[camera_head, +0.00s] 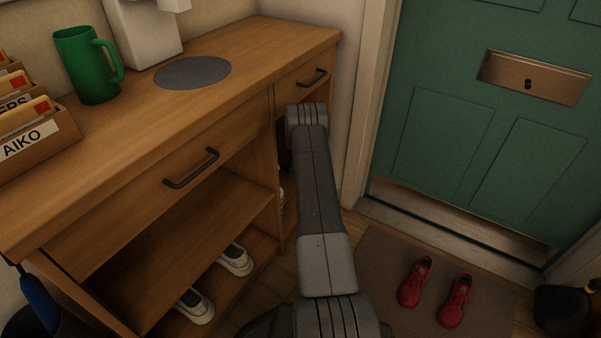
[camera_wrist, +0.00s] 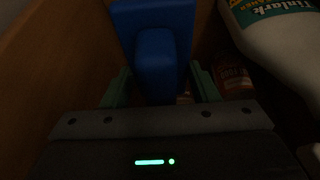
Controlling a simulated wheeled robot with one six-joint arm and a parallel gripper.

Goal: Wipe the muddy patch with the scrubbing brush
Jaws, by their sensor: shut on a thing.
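My gripper (camera_wrist: 161,84) is in the wrist view, with a green finger on each side of a blue block-shaped thing (camera_wrist: 155,55). It is shut on this blue thing, which looks like the scrubbing brush; no bristles show, so I cannot be sure. The wrist view is dark, with a wooden wall on the left. In the head view my arm reaches to the right-hand open compartment of the wooden cabinet, below the small drawer (camera_head: 302,80). My gripper is hidden there behind the arm. I see no muddy patch in either view.
A white bottle (camera_wrist: 278,38) stands close right of the blue thing. The cabinet top (camera_head: 150,115) holds a green mug (camera_head: 85,65), a grey disc (camera_head: 193,72) and file boxes. Red shoes (camera_head: 435,290) lie on the doormat (camera_head: 380,275) before the green door (camera_head: 480,120).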

